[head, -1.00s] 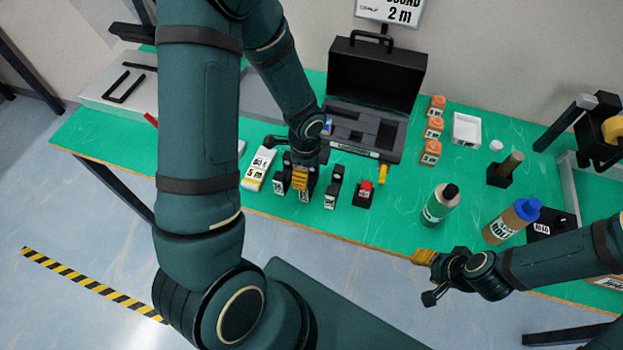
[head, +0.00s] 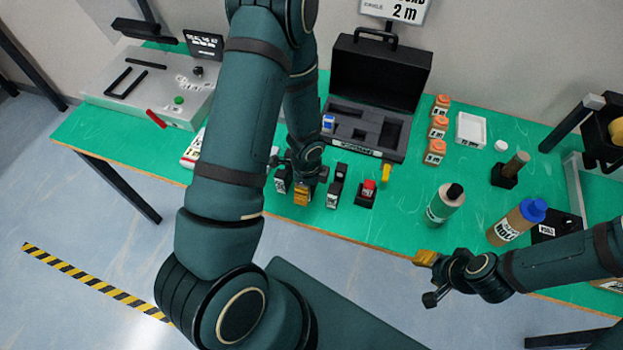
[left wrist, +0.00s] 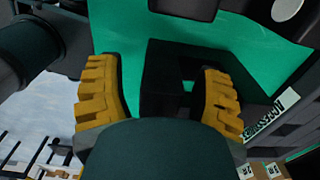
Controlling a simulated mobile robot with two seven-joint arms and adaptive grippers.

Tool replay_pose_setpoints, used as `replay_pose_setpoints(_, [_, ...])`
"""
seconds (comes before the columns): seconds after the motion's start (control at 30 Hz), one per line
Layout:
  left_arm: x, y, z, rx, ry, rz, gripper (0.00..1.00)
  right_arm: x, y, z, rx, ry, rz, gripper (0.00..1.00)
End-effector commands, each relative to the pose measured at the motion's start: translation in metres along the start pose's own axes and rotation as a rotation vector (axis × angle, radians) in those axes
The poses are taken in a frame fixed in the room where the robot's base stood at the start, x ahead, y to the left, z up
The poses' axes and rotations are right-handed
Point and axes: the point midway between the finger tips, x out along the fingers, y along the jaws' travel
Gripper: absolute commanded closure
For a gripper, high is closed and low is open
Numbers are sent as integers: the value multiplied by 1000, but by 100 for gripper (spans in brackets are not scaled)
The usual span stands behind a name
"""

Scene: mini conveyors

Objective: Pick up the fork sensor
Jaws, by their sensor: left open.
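My left gripper (head: 302,194) is open, pointing down over the row of small black devices near the table's front edge. In the left wrist view its two yellow fingers (left wrist: 160,100) stand either side of a black block with a notch (left wrist: 163,75), which looks like the fork sensor. A gap shows beside the left finger; I cannot tell whether the right one touches. In the head view the gripper mostly hides this block. Other black devices stand left (head: 282,181) and right (head: 334,190) of it. My right gripper (head: 425,258) is over the front edge at right, its opening unclear.
A black device with a red top (head: 367,190) stands to the right. An open black case (head: 372,146) lies behind the row.

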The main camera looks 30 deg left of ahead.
Motion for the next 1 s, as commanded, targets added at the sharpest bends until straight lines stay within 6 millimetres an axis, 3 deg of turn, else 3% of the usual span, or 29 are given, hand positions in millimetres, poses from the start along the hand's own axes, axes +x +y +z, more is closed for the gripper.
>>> replay_pose_setpoints(0.07, [0, 0, 0, 0, 0, 0, 34, 0, 0, 0, 0, 0, 0, 53])
replay_pose_setpoints(0.1, [0, 0, 0, 0, 0, 0, 39, 0, 0, 0, 0, 0, 0, 53])
replay_pose_setpoints(0.27, [0, 0, 0, 0, 0, 0, 95, 0, 0, 0, 0, 0, 0, 53])
replay_pose_setpoints(0.3, [0, 0, 0, 0, 0, 0, 100, 0, 0, 0, 0, 0, 0, 53])
replay_pose_setpoints(0.77, [-2, 0, 0, 0, 1, 0, 100, 0, 0, 0, 0, 0, 0, 53])
replay_pose_setpoints(1.0, [-22, -1, 0, -1, 3, -3, 100, -4, -1, 0, 0, 0, -1, 53])
